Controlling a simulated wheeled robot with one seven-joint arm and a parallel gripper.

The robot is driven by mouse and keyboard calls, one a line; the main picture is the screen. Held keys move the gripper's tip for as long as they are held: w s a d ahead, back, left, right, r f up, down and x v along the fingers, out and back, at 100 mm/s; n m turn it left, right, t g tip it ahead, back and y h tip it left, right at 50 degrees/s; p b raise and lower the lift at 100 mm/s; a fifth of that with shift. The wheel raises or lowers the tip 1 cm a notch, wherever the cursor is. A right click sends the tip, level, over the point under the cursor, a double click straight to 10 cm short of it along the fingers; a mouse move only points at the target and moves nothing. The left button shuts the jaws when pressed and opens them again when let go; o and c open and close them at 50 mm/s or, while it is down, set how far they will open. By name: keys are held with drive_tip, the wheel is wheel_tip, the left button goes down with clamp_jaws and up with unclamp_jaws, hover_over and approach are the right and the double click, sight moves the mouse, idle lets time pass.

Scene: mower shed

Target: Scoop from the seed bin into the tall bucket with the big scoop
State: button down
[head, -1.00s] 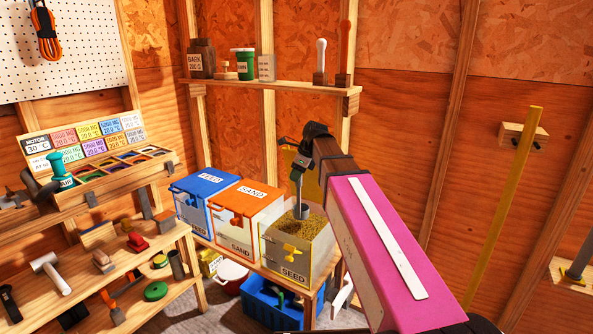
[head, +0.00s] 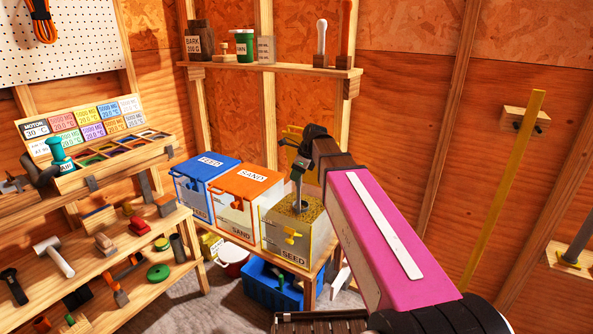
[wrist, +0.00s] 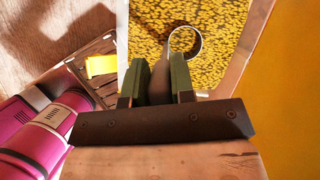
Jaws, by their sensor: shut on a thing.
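In the wrist view the handle sits between the green fingers (wrist: 160,80), and the round cup rim (wrist: 201,43) shows against the yellow seed (wrist: 230,20). How deep the cup sits and what it holds are unclear. I cannot pick out the tall bucket.
The closed sand bin (head: 243,200) and feed bin (head: 205,185) stand left of the seed bin. A dark slatted thing (head: 318,322) is at the bottom edge. A shelf (head: 270,68) hangs above.

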sight(297, 185)
drive_tip(key=shift+f, duration=2.15)
drive_tip(key=shift+r, duration=7.65)
